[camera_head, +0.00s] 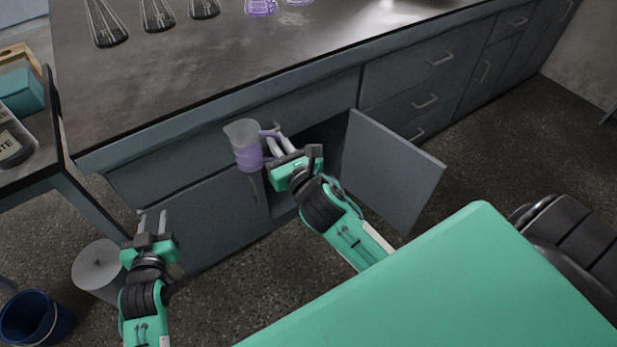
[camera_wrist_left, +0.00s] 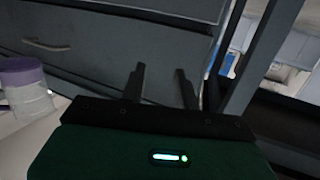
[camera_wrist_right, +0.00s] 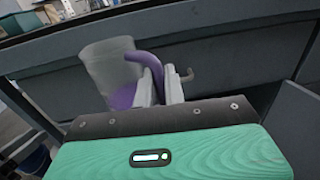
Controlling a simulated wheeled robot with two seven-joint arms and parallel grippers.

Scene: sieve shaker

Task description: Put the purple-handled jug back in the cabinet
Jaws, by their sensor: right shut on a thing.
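The translucent jug (camera_head: 242,133) with a purple base and handle is upright in front of the cabinet, below the counter edge. My right gripper (camera_head: 279,148) is shut on its handle; the right wrist view shows the purple handle (camera_wrist_right: 150,62) at the fingers and the clear body (camera_wrist_right: 108,68) to the left. The cabinet's right door (camera_head: 395,170) stands open, with the dark cabinet opening (camera_head: 322,150) right of the jug. My left gripper (camera_head: 151,222) is open and empty, low in front of the closed left door (camera_head: 212,215).
The counter (camera_head: 215,55) holds glass flasks (camera_head: 158,14) at its back edge. A pale round-topped bin (camera_head: 97,264) and a blue bucket (camera_head: 33,318) stand on the floor at left. The left wrist view shows a purple-and-clear container (camera_wrist_left: 25,95); I cannot tell whether it is the jug.

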